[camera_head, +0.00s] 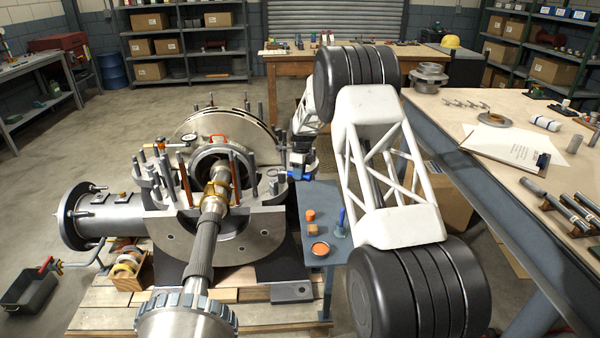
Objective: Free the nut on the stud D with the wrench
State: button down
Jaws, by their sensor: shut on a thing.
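My gripper (301,168) is small and dark in this view, at the end of my arm, by the right flange of the split casing (262,226). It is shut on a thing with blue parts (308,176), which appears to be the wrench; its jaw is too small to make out. Several upright studs stand on the casing's flanges, including a grey stud (272,188) just left of my gripper and coppery ones (183,182). I cannot read any letter, so I cannot tell which is stud D. Its nut, and whether the wrench touches it, cannot be made out.
A shaft (204,245) runs through the casing towards the front. A small blue-grey table (312,222) with orange items and a bottle stands right of it. A long workbench (455,115) is at the right. My arm's links cover the middle right.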

jog(key=shift+s+a+f+m+y, duration=0.15)
jog(key=shift+s+a+f+m, duration=0.45)
jog(key=shift+s+m, duration=0.3)
jog(key=shift+s+a+f+m+y, duration=0.15)
jog(key=shift+s+a+f+m, duration=0.5)
jog(key=shift+m, duration=0.45)
jog(key=shift+d+f, duration=0.1)
jog(key=shift+f, duration=1.1)
dwell(0.5)
jog(key=shift+d, duration=0.1)
jog(key=shift+w+d+n, duration=0.4)
jog(key=shift+w+n, duration=0.2)
jog(key=shift+n, duration=0.15)
jog(key=shift+w+d+n, duration=0.4)
jog(key=shift+w+n, duration=0.15)
jog(key=shift+n, duration=0.2)
jog(key=shift+w+d+n+h, duration=0.2)
jog(key=shift+w+n, duration=0.3)
jog(key=shift+n, duration=0.05)
jog(key=shift+w+d+n+h, duration=0.2)
jog(key=shift+w+n, duration=0.25)
jog(key=shift+n, duration=0.1)
jog(key=shift+s+m, duration=0.25)
jog(key=shift+m, duration=0.05)
jog(key=shift+r, duration=0.1)
